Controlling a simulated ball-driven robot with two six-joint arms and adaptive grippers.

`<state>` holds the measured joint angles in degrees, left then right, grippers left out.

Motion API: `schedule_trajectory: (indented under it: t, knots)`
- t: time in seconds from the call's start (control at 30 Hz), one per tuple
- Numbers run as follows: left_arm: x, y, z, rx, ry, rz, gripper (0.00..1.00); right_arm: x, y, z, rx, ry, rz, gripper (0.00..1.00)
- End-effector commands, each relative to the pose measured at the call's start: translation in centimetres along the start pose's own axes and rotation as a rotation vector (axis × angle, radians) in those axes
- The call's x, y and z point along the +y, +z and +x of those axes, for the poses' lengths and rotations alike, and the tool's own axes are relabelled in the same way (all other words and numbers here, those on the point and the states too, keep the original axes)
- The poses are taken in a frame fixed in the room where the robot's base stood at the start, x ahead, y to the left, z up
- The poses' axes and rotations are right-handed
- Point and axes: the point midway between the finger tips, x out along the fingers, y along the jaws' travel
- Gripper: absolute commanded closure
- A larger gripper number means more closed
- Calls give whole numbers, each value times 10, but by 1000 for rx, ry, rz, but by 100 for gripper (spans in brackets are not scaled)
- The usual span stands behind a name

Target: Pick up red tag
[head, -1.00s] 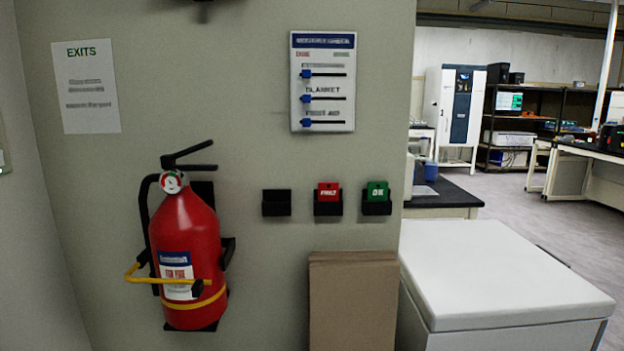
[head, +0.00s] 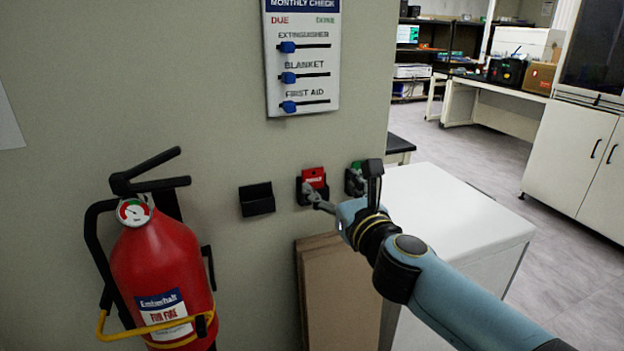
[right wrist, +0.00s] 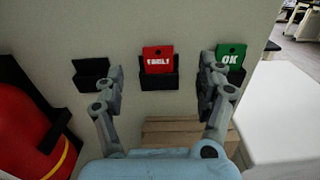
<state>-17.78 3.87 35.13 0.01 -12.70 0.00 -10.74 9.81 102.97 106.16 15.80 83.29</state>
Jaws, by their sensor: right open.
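The red tag (head: 314,177) sits upright in the middle black wall holder (head: 305,197), its upper part showing above the holder. In the right wrist view the red tag (right wrist: 158,58) is ahead of my gripper and between its spread fingers. My right gripper (head: 338,190) is open and empty, close to the holders in the head view. In the right wrist view the fingers of my right gripper (right wrist: 160,85) stand to either side of the middle holder, apart from the tag. My left gripper is not in view.
A green tag (right wrist: 231,56) is in the right holder, partly behind a finger. The left holder (head: 257,199) is empty. A fire extinguisher (head: 165,270) hangs at left, a slider board (head: 302,55) above. Brown cardboard (head: 335,290) and a white-topped unit (head: 455,205) stand below.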

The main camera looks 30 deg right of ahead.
Motion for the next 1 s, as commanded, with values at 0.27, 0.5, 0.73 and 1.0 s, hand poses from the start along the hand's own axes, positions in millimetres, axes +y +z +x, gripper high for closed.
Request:
schedule_trajectory:
  t: [0.27, 0.5, 0.73, 1.0]
  knots:
    - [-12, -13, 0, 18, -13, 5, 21, 0, -2, 29, 0, -1, -1, 27]
    - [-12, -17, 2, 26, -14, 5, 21, 2, -7, 66, 0, -1, -2, 27]
    - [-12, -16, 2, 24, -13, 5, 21, 2, -7, 75, 2, -1, -1, 27]
    - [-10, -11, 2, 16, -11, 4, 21, 2, -7, 74, 2, -1, -1, 48]
